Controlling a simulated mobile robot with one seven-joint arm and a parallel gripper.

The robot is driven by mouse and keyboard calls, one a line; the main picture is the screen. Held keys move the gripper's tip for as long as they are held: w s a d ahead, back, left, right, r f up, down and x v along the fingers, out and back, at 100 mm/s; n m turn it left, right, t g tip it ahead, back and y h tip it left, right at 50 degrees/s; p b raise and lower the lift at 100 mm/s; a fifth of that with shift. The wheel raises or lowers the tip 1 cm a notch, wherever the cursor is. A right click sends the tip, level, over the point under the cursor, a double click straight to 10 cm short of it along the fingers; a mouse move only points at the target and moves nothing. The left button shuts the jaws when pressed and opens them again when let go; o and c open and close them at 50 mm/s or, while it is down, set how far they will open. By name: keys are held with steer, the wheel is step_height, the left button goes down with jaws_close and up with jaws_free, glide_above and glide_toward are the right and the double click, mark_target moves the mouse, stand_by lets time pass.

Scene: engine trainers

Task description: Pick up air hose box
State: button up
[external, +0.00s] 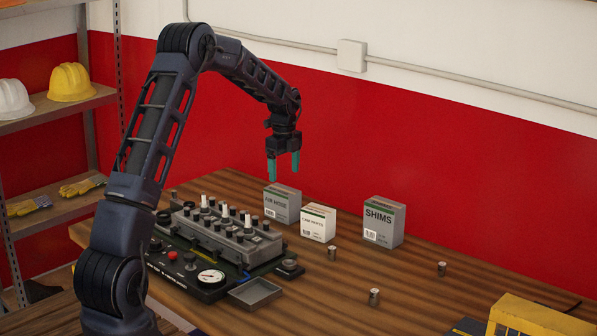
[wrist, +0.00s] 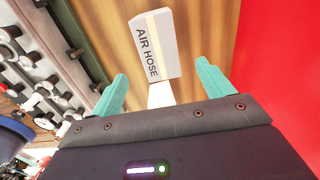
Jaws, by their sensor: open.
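The air hose box (external: 282,204) is a grey carton with a green stripe, standing on the wooden table beside the engine trainer. In the wrist view the box (wrist: 153,45), labelled AIR HOSE, shows ahead, tilted in the picture, with a pale surface below it between the fingers. My gripper (external: 283,168) has teal fingers pointing down and hangs above the table, near and above the box. In the wrist view my gripper (wrist: 162,88) is open, with nothing between its fingertips. The box is apart from the fingers.
A smaller white box (external: 318,224) stands just right of the air hose box. A SHIMS box (external: 384,222) is farther right. The engine trainer (external: 220,238) lies left and in front. Small metal cylinders (external: 374,297) stand on the table (external: 335,290). The red wall is behind.

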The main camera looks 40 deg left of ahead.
mark_target(283, 189)
step_height(283, 189, down, 4)
steer(key=shift+f, duration=0.2)
steer(key=shift+a+f, duration=0.2)
steer(key=shift+f, duration=1.15)
steer(key=shift+a+f, duration=0.15)
steer(key=shift+f, duration=1.15)
steer(key=c, duration=1.3)
